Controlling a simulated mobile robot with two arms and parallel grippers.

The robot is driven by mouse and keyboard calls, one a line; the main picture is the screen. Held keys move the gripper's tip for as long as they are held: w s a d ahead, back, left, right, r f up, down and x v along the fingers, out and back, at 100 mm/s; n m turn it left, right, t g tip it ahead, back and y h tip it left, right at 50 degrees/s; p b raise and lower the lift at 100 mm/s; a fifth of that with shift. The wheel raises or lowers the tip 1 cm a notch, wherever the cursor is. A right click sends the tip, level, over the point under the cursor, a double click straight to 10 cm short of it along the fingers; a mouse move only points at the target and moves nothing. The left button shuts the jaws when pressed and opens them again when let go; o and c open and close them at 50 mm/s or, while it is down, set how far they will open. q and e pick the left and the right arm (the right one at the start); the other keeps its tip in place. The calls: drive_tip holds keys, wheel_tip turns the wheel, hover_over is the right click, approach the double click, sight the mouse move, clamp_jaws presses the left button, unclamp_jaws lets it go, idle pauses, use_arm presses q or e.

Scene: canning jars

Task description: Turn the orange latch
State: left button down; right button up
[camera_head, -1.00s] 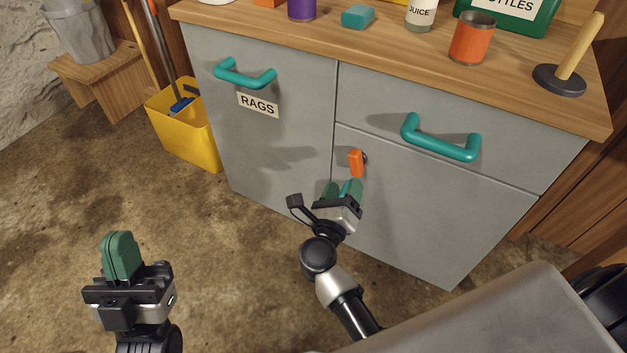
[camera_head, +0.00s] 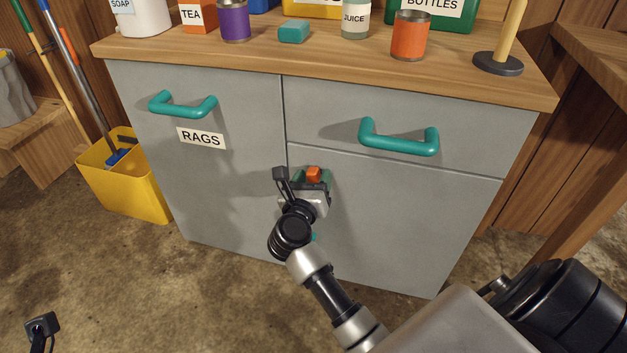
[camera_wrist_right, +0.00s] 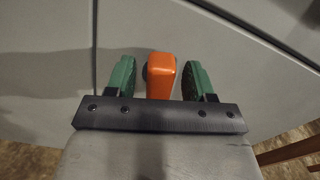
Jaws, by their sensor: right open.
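The orange latch (camera_head: 314,174) sits on the grey cabinet front, on the lower right door near the seam with the left door. It points upright in the right wrist view (camera_wrist_right: 161,78). My right gripper (camera_head: 313,180) is at the latch. In the right wrist view its two green fingers (camera_wrist_right: 160,78) stand open on either side of the latch, with a narrow gap on each side. The latch's lower part is hidden by the gripper in the head view. Only a small black part of my left wrist shows at the bottom left; its fingers are out of view.
The cabinet has teal handles on the left door (camera_head: 183,106) and the right drawer (camera_head: 398,143). A RAGS label (camera_head: 201,138) is on the left door. Jars and cans stand on the wooden top (camera_head: 330,68). A yellow bucket (camera_head: 125,185) stands left of the cabinet.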

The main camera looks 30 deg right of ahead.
drive_tip(key=shift+w+d, duration=0.2)
drive_tip(key=shift+d, duration=0.05)
